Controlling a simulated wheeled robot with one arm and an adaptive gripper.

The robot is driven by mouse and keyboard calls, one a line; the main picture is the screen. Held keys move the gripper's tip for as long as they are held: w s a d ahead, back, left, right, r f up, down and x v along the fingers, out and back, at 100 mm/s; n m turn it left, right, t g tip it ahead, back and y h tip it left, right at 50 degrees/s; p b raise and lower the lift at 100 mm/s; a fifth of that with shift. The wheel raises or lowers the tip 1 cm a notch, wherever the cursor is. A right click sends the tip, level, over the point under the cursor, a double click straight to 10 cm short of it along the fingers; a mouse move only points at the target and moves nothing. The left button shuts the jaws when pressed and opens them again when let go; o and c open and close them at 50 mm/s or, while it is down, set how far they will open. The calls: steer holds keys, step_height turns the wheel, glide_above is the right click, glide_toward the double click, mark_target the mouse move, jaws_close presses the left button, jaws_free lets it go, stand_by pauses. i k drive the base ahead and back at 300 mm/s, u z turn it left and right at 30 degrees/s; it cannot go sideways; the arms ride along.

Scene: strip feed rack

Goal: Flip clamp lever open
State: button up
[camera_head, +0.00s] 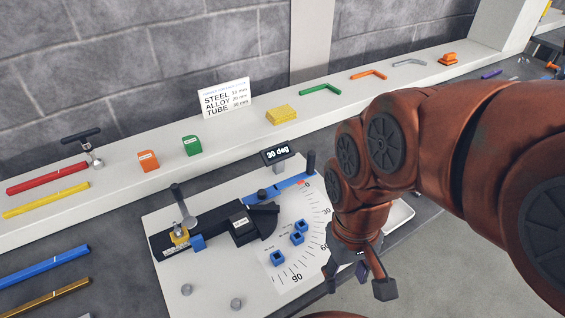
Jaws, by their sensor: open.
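The bending fixture sits on a white base plate (200,293) on the bench, with a printed angle scale. A clamp lever (181,204) with a dark grip stands roughly upright at its left end, above a small yellow block (180,238) and a blue block (197,243). A grey cylinder lies just right of it and partly overlaps the fixture's black body. A blue swing arm (283,187) with a black upright handle (311,163) points up-right. My gripper (359,281) is open and empty, pointing down at the plate's right edge, well right of the clamp lever.
Small blue blocks (298,238) lie on the scale. A white ledge behind holds coloured bars, blocks and a steel/alloy/tube sign (224,98). Blue and brown bars lie left. My arm hides the right side.

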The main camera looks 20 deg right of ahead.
mark_target(189, 221)
steer(key=k, duration=0.5)
steer(key=u, duration=1.55)
steer(key=i, duration=0.45)
steer(key=z, duration=0.3)
